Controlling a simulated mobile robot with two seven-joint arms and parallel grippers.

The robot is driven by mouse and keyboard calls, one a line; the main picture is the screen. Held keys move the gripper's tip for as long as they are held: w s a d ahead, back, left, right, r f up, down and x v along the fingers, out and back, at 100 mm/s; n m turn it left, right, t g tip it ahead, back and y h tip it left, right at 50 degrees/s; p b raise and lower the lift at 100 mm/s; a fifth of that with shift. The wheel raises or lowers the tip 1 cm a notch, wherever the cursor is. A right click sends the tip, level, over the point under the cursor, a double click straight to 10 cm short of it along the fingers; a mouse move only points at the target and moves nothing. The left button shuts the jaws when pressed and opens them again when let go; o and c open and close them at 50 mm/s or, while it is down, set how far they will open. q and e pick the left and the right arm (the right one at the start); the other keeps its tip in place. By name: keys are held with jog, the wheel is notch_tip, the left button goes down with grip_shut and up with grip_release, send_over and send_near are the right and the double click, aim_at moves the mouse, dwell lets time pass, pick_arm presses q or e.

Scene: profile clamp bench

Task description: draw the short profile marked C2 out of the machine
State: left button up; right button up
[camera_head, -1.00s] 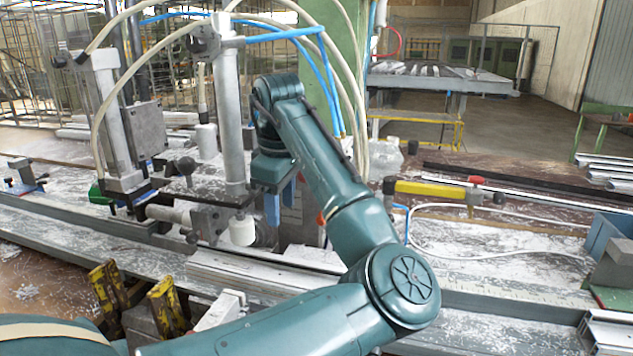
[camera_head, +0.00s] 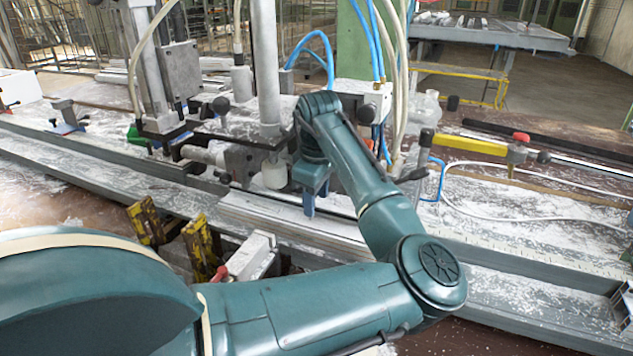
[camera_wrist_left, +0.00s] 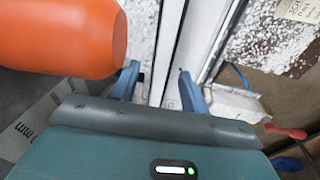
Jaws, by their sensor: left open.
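A pale ribbed profile (camera_head: 285,222) lies along the machine bed below the clamp's white round foot (camera_head: 275,172). I cannot read a C2 mark on it. My left gripper (camera_head: 310,207) points down over the bed by the profile's far side, just right of the clamp foot. In the left wrist view the blue fingers (camera_wrist_left: 158,78) are apart, with a light profile strip (camera_wrist_left: 172,45) running between them. I cannot tell whether they touch it. My right gripper is not in view.
A large orange cylinder (camera_wrist_left: 60,38) sits close to the left finger in the wrist view. Yellow-black clamps (camera_head: 200,245) stand at the front. A yellow bar with a red knob (camera_head: 490,148) and a white hose (camera_head: 480,220) lie to the right. White chips cover the bed.

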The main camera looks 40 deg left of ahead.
aim_at(318, 220)
pick_arm(q)
jog(key=shift+f, duration=0.25)
jog(key=shift+c, duration=0.6)
grip_shut()
jog(key=shift+o, duration=0.6)
grip_release()
notch_tip(318, 220, up, 13)
jog(key=s+d, duration=0.1)
jog(key=shift+s+d, duration=0.25)
jog(key=shift+d, duration=0.1)
